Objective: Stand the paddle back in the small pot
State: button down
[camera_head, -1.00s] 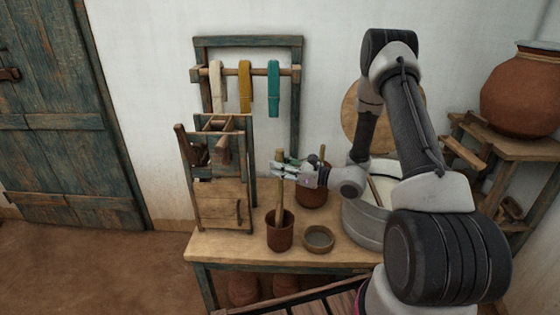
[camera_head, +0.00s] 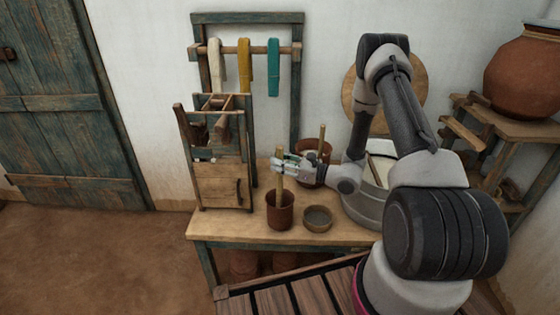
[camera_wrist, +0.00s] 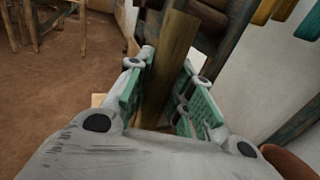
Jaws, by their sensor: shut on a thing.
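The wooden paddle (camera_head: 280,184) stands about upright, with its lower end inside the mouth of the small brown pot (camera_head: 280,211) on the bench. The pot's wall hides that end, so I cannot tell whether it touches the bottom. My gripper (camera_head: 281,168) is shut on the upper part of the paddle, above the pot's rim. In the wrist view the paddle (camera_wrist: 170,60) runs between my gripper's green pads (camera_wrist: 160,95). The small pot is hidden there.
A shallow bowl (camera_head: 317,217) sits just right of the pot. Another brown pot (camera_head: 311,151) with a stick stands behind my gripper, and a large pale vat (camera_head: 366,206) stands to the right. A wooden frame (camera_head: 220,187) is close on the left.

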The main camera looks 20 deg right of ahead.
jog(key=c, duration=1.2)
grip_release()
jog(key=shift+o, duration=0.2)
